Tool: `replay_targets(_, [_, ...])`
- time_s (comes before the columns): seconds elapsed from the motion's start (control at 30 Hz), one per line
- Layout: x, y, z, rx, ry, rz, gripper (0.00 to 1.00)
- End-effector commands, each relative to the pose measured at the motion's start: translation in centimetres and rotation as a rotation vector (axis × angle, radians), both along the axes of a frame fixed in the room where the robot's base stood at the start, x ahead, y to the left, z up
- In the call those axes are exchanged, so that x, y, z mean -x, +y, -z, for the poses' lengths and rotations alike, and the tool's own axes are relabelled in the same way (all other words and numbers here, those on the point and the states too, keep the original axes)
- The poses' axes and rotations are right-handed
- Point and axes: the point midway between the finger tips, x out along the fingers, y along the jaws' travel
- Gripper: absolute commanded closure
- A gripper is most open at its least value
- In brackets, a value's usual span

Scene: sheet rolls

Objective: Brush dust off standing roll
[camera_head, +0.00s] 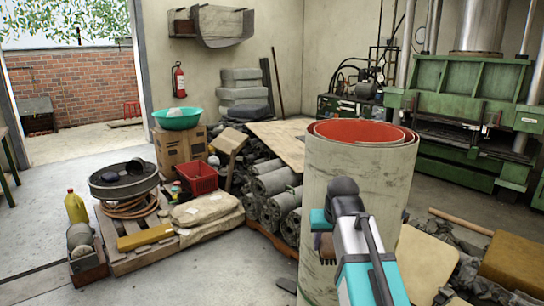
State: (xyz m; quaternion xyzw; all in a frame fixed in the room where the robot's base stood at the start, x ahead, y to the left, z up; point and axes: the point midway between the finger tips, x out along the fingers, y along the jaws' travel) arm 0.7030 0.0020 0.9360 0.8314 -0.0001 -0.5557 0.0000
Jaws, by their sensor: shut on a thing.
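The standing roll (385,190) is a tall upright cylinder of pale grey, marbled sheet, right of centre, with a red inside showing at its open top. My white and teal arm comes up from the lower right in front of it. My gripper (319,226) is shut on a small brown brush (325,245), seen just below the teal part, in front of the roll's left side. I cannot tell whether the brush touches the roll. My arm hides part of the roll. Dust cannot be made out clearly on its surface.
Several grey rolls (275,183) lie stacked behind and left of the standing roll. A pallet (135,258) with sacks and a round pan stands at left. Scraps and a yellow-brown block (515,265) lie at right. A green press (455,95) stands behind. The floor at front left is clear.

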Motion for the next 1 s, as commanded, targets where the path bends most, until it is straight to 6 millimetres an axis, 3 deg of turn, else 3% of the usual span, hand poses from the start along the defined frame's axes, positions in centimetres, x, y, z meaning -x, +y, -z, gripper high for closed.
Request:
replay_targets(0.13, [-0.1,0.0,-0.9,0.000,0.000,0.000,0.76])
replay_targets(0.63, [0.0,0.0,-0.9,0.000,-0.001,0.000,0.76])
replay_targets(1.0, [3.2,-0.2,-0.9,0.000,-0.002,0.000,0.76])
